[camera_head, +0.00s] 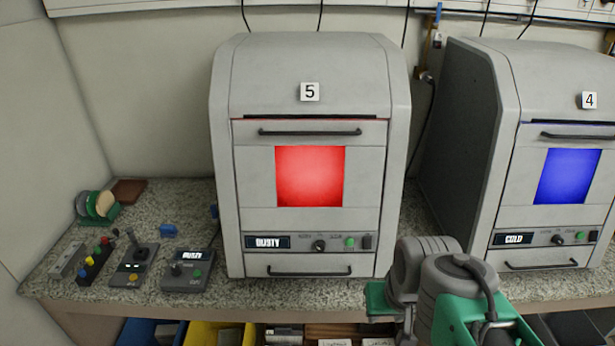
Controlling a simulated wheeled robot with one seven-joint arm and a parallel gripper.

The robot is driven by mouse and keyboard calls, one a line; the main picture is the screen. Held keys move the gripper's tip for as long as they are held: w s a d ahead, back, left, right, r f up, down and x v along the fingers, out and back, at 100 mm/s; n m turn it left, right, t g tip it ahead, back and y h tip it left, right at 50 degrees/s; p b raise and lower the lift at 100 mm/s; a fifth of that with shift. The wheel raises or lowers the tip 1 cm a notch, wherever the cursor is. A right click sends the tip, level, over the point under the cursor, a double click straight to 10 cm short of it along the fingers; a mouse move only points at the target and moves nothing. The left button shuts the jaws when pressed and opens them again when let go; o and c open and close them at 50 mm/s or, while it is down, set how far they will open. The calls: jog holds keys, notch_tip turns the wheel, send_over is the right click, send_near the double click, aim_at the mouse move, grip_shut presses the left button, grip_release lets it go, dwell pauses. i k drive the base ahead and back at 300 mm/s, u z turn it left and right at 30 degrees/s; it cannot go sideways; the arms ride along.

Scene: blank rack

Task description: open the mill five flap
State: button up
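Mill five (230,75) is a light grey cabinet with a "5" label, standing on the counter in the middle of the head view. Its front flap (255,180) has a dark bar handle (310,132) along the top and a glowing red window (310,176). The flap looks closed, flush with the cabinet front. Below it is a panel reading "DUSTY" with a knob and a green button, then a lower drawer with its own handle (310,271). My grey and green arm shows at the bottom right, in front of the counter. My gripper's fingers are not visible.
Mill four (505,90), with a blue window and "COLD" panel, stands to the right. Left on the speckled counter (140,205) are control boxes (188,270), a joystick unit (135,260) and coloured discs (98,205). Bins (215,333) sit below the counter edge.

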aim_at(328, 174)
jog(key=u, duration=0.5)
jog(key=k, duration=0.6)
jog(key=u, duration=1.2)
jog(key=i, duration=0.85)
jog(key=u, duration=0.4)
